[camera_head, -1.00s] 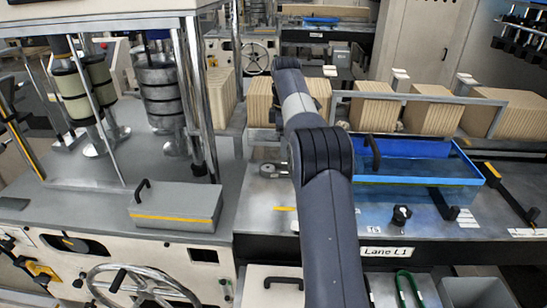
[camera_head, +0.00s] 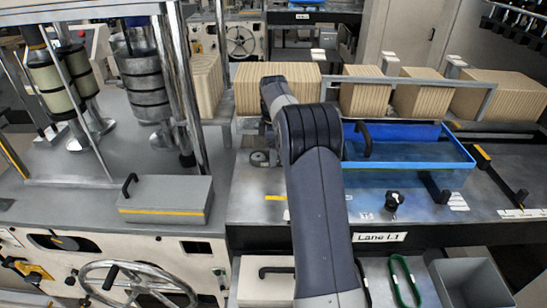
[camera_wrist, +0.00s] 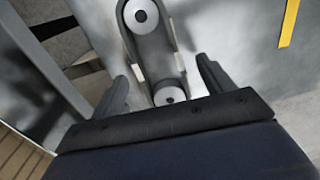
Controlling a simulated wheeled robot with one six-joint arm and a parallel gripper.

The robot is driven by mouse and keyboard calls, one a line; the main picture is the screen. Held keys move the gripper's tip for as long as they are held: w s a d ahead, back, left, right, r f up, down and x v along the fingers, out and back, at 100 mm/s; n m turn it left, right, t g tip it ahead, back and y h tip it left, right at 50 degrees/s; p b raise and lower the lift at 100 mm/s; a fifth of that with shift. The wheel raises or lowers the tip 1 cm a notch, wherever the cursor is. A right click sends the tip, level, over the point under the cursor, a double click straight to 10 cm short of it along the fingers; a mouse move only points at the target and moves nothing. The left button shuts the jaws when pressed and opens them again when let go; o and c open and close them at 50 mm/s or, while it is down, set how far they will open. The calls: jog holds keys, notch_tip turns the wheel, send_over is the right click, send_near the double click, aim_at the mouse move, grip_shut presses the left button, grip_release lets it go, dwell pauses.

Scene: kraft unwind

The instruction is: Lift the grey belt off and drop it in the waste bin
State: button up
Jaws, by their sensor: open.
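The grey belt (camera_wrist: 165,45) runs as a loop around two pale round pulleys in the wrist view, one at the top and one lower down. In the head view the pulley area (camera_head: 260,157) shows just left of my arm, partly hidden. My gripper (camera_wrist: 165,78) is open, with one finger on each side of the belt's lower end. I cannot tell whether the fingers touch it. A grey open-topped bin (camera_head: 472,285), which looks like the waste bin, stands at the lower right in the head view.
A green belt loop (camera_head: 405,280) lies in a tray right of my arm. A blue-rimmed tray (camera_head: 410,160) sits on the deck. Cardboard stacks (camera_head: 420,92) line the rear rail. A grey box with a handle (camera_head: 165,197) stands at left.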

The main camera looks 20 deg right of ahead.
jog(key=shift+f, duration=0.65)
jog(key=shift+c, duration=0.5)
jog(key=c, duration=1)
